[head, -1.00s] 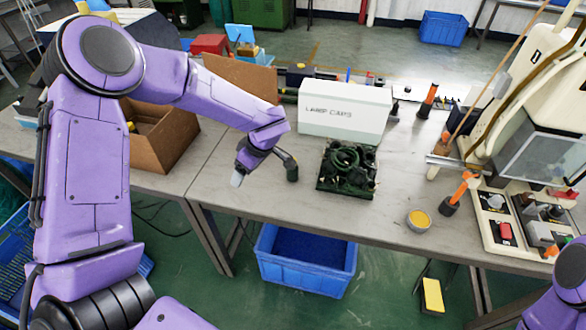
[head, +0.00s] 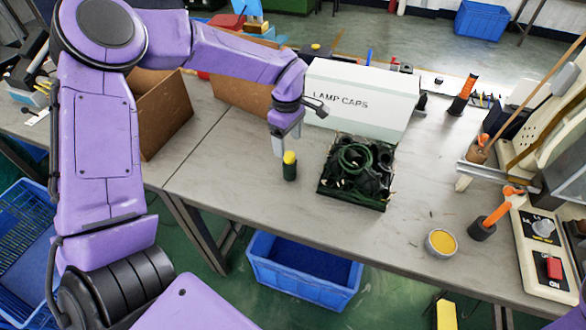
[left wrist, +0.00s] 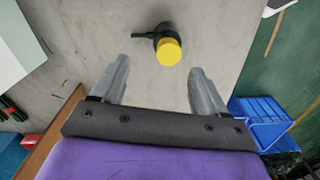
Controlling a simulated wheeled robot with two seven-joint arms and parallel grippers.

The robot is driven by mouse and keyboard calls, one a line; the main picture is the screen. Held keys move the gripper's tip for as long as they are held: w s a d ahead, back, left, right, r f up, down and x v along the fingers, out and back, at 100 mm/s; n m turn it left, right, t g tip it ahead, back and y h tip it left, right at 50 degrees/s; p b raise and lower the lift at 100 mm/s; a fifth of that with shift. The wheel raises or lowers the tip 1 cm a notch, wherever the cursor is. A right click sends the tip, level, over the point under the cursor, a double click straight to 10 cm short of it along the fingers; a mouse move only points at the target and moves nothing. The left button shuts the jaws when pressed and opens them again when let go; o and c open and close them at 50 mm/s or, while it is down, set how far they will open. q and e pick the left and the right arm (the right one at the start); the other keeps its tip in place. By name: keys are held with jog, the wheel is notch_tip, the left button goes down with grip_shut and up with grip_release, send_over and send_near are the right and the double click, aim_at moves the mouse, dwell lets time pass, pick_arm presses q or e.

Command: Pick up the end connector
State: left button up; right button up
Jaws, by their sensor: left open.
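The end connector appears as a short black cylinder with a yellow top (head: 289,165), upright on the grey table left of the green tray. In the left wrist view the connector (left wrist: 168,50) shows its round yellow end and a black stub to its left. My left gripper (head: 279,147) points down just behind the connector, its fingers partly hidden in the head view. In the left wrist view the left gripper (left wrist: 160,68) is open and empty, with the connector ahead of the gap between its fingertips. My right gripper is out of view.
A green tray (head: 353,203) of dark cables sits right of the connector. A white "LAMP CAPS" box (head: 360,98) stands behind. A yellow-topped tin (head: 441,243) and an orange-handled tool (head: 497,212) are to the right. A blue crate (head: 305,280) is below the table edge.

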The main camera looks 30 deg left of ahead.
aim_at(289, 154)
pick_arm(q)
jog(key=shift+s+f, duration=0.2)
jog(key=shift+f, duration=0.9)
jog(key=f, duration=0.3)
jog(key=d+f+p, duration=0.1)
jog(key=f, duration=0.1)
jog(key=shift+s, duration=0.2)
jog(key=c, duration=1.2)
